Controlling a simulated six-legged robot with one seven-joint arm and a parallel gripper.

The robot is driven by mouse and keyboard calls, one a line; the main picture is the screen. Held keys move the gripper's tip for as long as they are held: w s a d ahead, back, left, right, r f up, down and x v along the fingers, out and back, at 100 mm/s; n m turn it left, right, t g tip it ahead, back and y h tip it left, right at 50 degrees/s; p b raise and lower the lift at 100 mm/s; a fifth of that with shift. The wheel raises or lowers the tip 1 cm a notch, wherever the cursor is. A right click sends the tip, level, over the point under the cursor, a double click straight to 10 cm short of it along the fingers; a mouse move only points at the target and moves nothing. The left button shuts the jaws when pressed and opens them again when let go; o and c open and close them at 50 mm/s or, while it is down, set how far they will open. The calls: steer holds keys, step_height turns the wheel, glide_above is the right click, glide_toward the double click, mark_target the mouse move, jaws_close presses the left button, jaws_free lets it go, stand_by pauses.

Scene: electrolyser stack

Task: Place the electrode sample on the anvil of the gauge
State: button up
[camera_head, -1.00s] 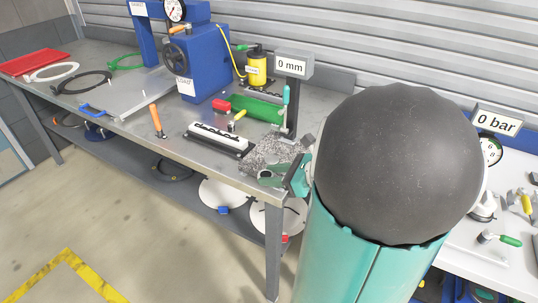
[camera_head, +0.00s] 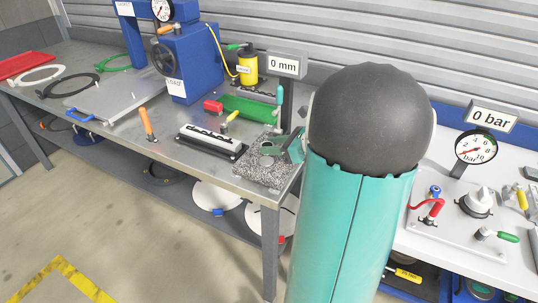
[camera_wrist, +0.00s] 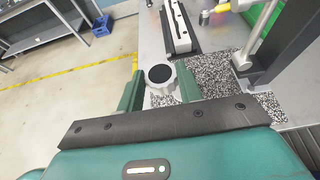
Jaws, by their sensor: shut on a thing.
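My gripper (camera_wrist: 158,68) is low over the speckled granite base (camera_wrist: 222,74) of the gauge, its two green fingers on either side of a round piece. The piece has a black disc on top and a pale grey rim; I take the black disc for the electrode sample (camera_wrist: 160,74). It lies level between the fingers. Whether the pale part is the anvil, and whether the disc touches it, I cannot tell. In the head view the gripper (camera_head: 277,152) is beside the gauge post, and the gauge display (camera_head: 284,65) reads 0 mm. My arm hides part of the gauge.
A black-and-white slotted block (camera_head: 212,141) lies left of the granite base (camera_head: 262,177). A blue press (camera_head: 187,65) stands behind. The bench's front edge is close.

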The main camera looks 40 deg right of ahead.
glide_above(272, 162)
step_height(272, 162, down, 4)
steer(key=shift+a+f, duration=0.1)
steer(key=shift+f, duration=0.1)
step_height(272, 162, down, 3)
steer(key=shift+r, duration=0.1)
steer(key=o, duration=1)
steer(key=v, duration=1.2)
